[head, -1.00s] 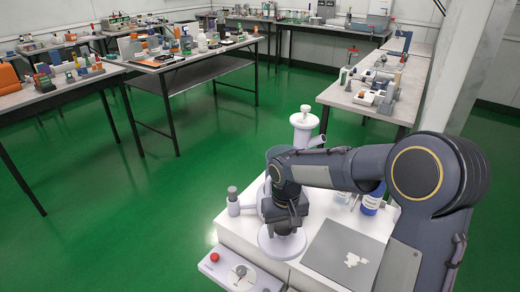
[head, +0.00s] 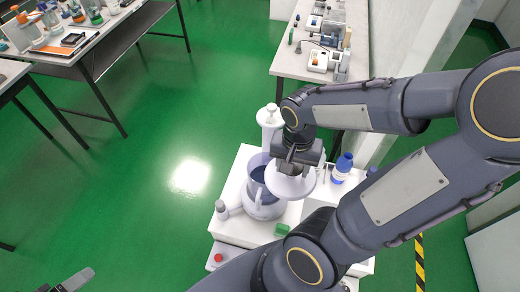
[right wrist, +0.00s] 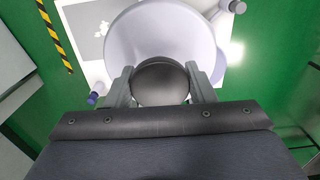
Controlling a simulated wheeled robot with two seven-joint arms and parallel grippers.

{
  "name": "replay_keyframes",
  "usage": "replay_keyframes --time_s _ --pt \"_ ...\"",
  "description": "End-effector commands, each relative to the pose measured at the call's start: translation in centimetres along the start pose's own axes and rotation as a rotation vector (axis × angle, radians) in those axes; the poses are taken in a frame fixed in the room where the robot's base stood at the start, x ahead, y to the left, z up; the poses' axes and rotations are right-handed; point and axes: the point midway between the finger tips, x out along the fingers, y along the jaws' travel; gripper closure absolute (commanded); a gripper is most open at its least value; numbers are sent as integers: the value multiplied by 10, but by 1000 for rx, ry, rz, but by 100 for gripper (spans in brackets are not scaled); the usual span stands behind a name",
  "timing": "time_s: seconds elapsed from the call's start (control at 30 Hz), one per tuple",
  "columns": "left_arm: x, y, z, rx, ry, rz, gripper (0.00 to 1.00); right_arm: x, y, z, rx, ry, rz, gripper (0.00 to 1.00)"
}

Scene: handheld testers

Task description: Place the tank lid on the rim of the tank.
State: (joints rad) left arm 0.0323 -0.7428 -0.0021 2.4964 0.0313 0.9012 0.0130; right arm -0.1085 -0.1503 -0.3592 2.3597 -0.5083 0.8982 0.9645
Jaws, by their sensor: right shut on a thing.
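The tank (head: 256,208) is a pale lavender vessel with a handle, standing on the white bench; its open top shows bluish inside. The tank lid (head: 291,188) is a pale round disc. My right gripper (head: 298,160) is shut on the lid's dark round knob (right wrist: 160,82) and holds the lid over the right part of the tank, off-centre. The lid (right wrist: 160,38) hides most of the tank in the right wrist view. Whether it touches the rim cannot be told. A grey tip at the bottom left, seemingly my left gripper (head: 76,281), is mostly cut off.
A white column (head: 268,118) stands behind the tank and a small grey-capped fitting (head: 222,209) at its left. A blue bottle (head: 342,166) is to the right and a green block (head: 282,229) in front. A side table (head: 290,62) with devices lies beyond.

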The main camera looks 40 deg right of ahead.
Motion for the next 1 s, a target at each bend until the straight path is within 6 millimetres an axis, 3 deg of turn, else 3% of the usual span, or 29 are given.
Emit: replay_keyframes --time_s 0.33,0.5,0.77,1.0 --pt "1 0 1 0 0 0 20 38 -55 -59 -1 -1 8 78" --pt "2 -1 1 0 0 0 20 71 -74 -78 -2 -2 7 78" --pt "2 -1 1 0 0 0 20 92 -87 -91 -2 0 3 78" --pt "2 -1 1 0 0 0 20 123 -90 -94 -2 -2 4 78"
